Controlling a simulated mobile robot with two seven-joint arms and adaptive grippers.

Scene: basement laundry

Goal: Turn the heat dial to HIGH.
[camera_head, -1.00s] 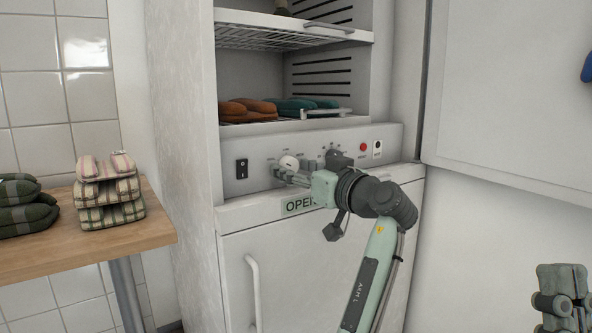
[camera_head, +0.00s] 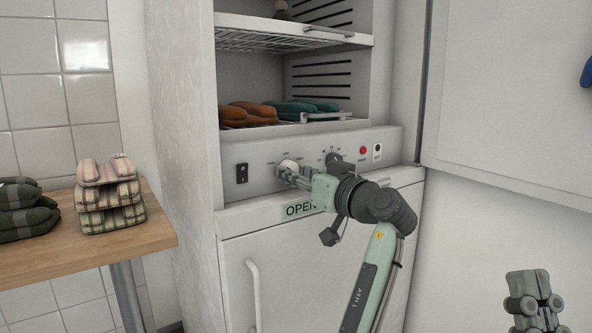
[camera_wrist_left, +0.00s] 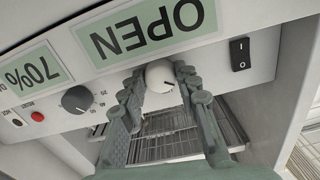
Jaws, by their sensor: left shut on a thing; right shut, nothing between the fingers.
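A white round dial (camera_head: 289,165) sits on the left part of the cabinet's control panel. My left gripper (camera_head: 283,174) is shut on this white dial, one finger on each side. In the left wrist view the white dial (camera_wrist_left: 158,76) shows between the fingers (camera_wrist_left: 160,88), with a short dark pointer mark on its face. Its printed labels are too small or hidden to read. A dark grey dial (camera_head: 333,158) with marks around it sits to the right, partly behind my left wrist. My right gripper (camera_head: 530,290) is shut and empty at the lower right, away from the panel.
A black rocker switch (camera_head: 242,173) is left of the white dial. A red button (camera_head: 363,150) is at the panel's right. Orange and teal bundles lie on the open cabinet's rack above. An open door (camera_head: 510,95) stands right. A wooden table (camera_head: 150,232) holds folded packs.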

